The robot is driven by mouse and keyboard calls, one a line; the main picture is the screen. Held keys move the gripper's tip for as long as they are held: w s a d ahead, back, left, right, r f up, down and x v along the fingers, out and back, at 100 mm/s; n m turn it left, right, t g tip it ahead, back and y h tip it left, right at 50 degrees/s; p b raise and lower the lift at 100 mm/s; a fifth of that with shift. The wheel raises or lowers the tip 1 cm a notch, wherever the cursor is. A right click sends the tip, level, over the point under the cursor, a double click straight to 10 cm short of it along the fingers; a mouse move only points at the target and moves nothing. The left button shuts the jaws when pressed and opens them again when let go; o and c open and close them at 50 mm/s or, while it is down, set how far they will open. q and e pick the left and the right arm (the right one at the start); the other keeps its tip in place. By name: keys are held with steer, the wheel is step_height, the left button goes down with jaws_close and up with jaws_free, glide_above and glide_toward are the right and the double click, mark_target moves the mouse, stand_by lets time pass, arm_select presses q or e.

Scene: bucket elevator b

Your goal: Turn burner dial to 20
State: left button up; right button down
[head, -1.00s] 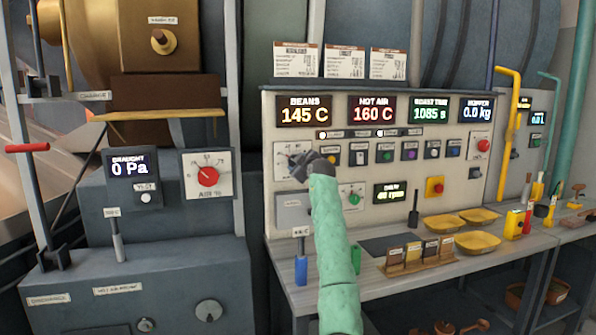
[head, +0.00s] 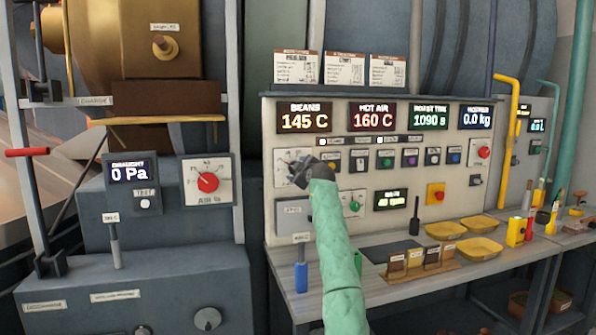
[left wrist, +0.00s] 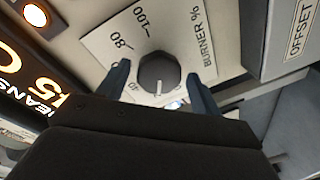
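The burner dial (left wrist: 159,73) is a dark, many-sided knob on a white plate marked BURNER % in the left wrist view. Marks 80 and 100 are readable. Its white pointer line points toward the bottom of that picture; the value under it is hidden or unclear. My left gripper (left wrist: 159,88) has one blue-grey finger on each side of the knob, with a small gap showing on both sides. In the head view the left gripper (head: 312,174) is at the burner plate (head: 282,158) and covers part of it. My right gripper is not in view.
Displays (head: 304,117) sit above a row of small buttons (head: 410,157). A green-knob dial (head: 354,206) and a grey box (head: 291,213) are below the burner plate. Yellow trays (head: 479,247) and a card rack (head: 421,262) lie on the bench. A red AIR dial (head: 208,182) is left.

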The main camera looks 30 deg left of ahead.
arm_select(q)
steer(key=shift+d, duration=0.1)
steer(key=b+v, duration=0.1)
steer(key=v, duration=0.6)
steer(key=shift+s+d, duration=0.25)
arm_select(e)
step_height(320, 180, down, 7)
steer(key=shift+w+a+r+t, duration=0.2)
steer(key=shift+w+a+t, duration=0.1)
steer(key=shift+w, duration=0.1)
arm_select(q)
steer(key=shift+m, duration=0.3)
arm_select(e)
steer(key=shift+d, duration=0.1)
